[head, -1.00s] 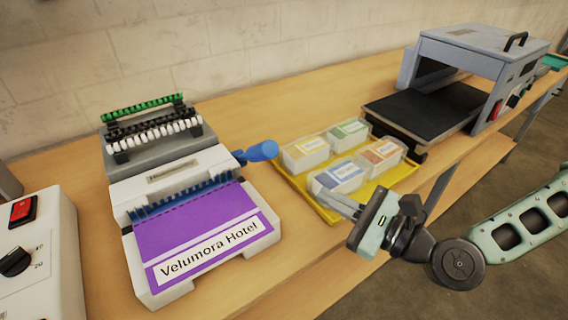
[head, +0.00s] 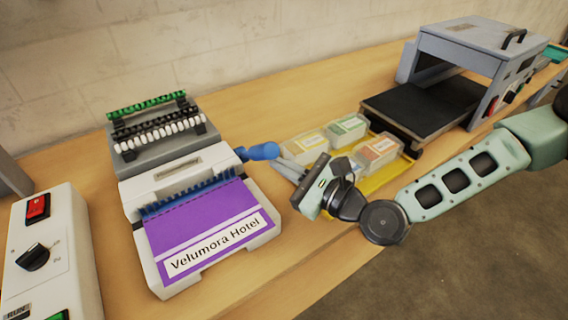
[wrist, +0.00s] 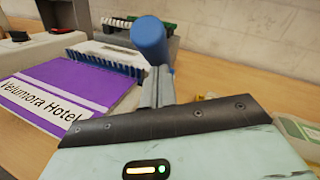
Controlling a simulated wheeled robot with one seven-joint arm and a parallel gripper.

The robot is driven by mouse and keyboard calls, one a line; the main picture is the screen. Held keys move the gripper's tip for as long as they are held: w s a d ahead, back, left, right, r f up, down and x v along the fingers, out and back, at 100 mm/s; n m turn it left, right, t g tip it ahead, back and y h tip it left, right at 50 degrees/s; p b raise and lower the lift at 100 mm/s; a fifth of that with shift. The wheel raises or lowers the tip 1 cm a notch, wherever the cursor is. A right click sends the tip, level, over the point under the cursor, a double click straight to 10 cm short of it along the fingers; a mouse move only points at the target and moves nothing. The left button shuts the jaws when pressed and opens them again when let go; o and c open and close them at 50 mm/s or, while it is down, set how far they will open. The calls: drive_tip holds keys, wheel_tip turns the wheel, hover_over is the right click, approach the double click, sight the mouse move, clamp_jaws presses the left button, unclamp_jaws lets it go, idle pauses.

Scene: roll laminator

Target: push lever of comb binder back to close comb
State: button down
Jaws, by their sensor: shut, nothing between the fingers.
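The comb binder (head: 135,194) is a white and grey machine on the table at the left in the head view. Its blue lever (head: 262,152) sticks out from its right side. A purple cover (head: 195,222) labelled "Velumora Hotel" lies on the binder, along the blue comb (head: 190,192). My gripper (head: 280,165) is shut and empty, its fingertips close to the lever, on the near right side. In the wrist view the lever (wrist: 149,40) rises just beyond the fingers (wrist: 156,88). I cannot tell whether they touch.
A yellow tray (head: 385,179) with several labelled boxes stands right behind my gripper. A grey laminator (head: 470,55) is at the back right. A control box (head: 50,250) with a red switch is at the left. Spare combs (head: 160,135) sit on the binder's rear rack.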

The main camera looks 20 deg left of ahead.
drive_tip(key=shift+r, duration=0.1)
drive_tip(key=w+a+r+m+g+h+p, duration=0.2)
drive_tip(key=w+a+r+h+p, duration=0.4)
drive_tip(key=w+a+r+p, duration=0.4)
drive_tip(key=a+g+p, duration=0.1)
drive_tip(key=a+p, duration=0.1)
drive_tip(key=p, duration=0.1)
drive_tip(key=shift+w+p, duration=0.2)
drive_tip(key=shift+p, duration=0.15)
idle(0.3)
idle(0.4)
drive_tip(key=shift+r, duration=0.1)
